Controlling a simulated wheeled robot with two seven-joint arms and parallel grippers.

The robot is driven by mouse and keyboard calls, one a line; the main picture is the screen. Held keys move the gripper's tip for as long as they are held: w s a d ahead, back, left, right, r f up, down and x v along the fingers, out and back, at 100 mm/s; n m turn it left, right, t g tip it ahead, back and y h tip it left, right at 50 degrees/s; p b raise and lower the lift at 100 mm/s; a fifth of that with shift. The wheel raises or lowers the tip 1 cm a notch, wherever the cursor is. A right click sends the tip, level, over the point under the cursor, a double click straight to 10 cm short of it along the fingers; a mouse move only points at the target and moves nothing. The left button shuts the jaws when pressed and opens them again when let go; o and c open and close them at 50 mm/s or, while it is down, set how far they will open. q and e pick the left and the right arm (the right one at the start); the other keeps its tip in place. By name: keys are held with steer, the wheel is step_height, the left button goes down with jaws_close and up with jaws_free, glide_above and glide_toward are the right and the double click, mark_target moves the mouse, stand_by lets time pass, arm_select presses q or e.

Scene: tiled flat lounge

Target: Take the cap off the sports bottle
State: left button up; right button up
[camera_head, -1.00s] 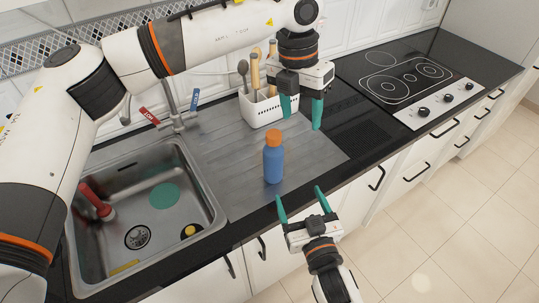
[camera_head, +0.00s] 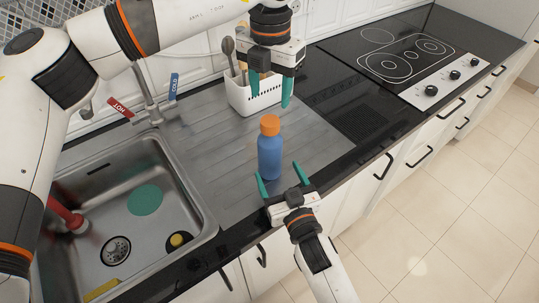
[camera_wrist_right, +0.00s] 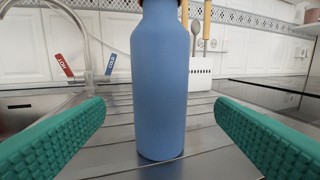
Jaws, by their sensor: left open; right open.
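The blue sports bottle (camera_head: 269,158) stands upright on the ribbed drainboard, with its orange cap (camera_head: 269,125) on top. In the right wrist view the bottle's blue body (camera_wrist_right: 160,80) stands between the two teal fingers; its top is cut off by the frame. My right gripper (camera_head: 281,178) is open at the near side of the bottle, low on its body, and no finger is seen touching it. My left gripper (camera_head: 270,96) is open and empty, pointing down, above and behind the cap in the head view.
A white utensil basket (camera_head: 246,97) stands behind the bottle. The steel sink (camera_head: 190,200) with a tap (camera_head: 150,100) lies to the left, with a red-handled item and a teal disc in it. A black hob (camera_head: 390,52) is at the right.

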steer(key=x, duration=0.8)
steer(key=shift+w+a, duration=0.1)
steer(key=shift+w, duration=0.1)
steer(key=shift+f, duration=0.1)
